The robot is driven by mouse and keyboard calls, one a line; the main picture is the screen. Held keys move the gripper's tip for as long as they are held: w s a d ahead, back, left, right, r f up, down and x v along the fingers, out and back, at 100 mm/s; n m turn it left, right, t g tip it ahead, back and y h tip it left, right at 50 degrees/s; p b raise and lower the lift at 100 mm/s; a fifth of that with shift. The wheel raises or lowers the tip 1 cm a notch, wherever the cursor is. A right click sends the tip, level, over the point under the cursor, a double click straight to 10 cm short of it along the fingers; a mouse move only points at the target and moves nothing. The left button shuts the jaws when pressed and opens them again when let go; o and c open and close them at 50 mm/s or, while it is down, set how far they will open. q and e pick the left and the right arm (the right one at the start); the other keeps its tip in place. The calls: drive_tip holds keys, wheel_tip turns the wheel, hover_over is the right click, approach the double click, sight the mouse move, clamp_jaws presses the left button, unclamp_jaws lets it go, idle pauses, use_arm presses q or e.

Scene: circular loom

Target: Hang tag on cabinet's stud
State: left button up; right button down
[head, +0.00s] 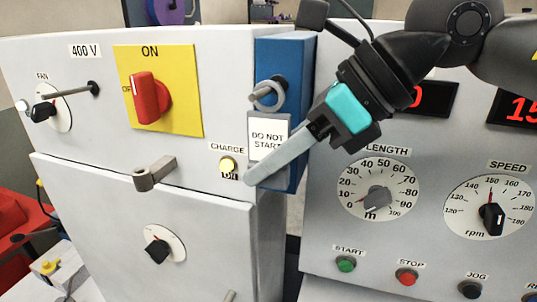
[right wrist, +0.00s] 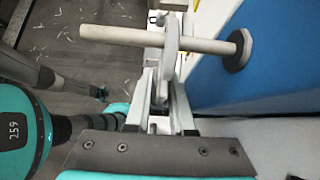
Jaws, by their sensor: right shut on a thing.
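The white "DO NOT START" tag (head: 268,133) is upright in front of the blue cabinet panel (head: 294,75), with a grey ring (head: 270,106) at its top. The cabinet's stud (head: 260,97) sticks out of the blue panel, and the ring appears to be around it. In the right wrist view the stud (right wrist: 120,35) runs across the ring (right wrist: 170,50), well out from its dark base. My right gripper (head: 254,178) comes from the upper right and is shut on the tag, its fingers crossing the lower part. My left gripper is not in view.
The red ON switch (head: 150,97) is farther left. The panel with the LENGTH dial (head: 376,199) stands to the right, under my right arm.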

drive_tip(key=shift+s, duration=0.15)
drive_tip(key=shift+s+a+r+b, duration=0.2)
drive_tip(key=shift+s+b, duration=0.15)
drive_tip(key=shift+s, duration=0.05)
drive_tip(key=shift+s, duration=0.1)
drive_tip(key=s, duration=0.1)
drive_tip(key=s+a+b, duration=0.1)
drive_tip(key=s, duration=0.1)
drive_tip(key=s+b, duration=0.1)
drive_tip(key=shift+s+a+r, duration=0.3)
drive_tip(key=shift+r, duration=0.05)
drive_tip(key=shift+s, duration=0.1)
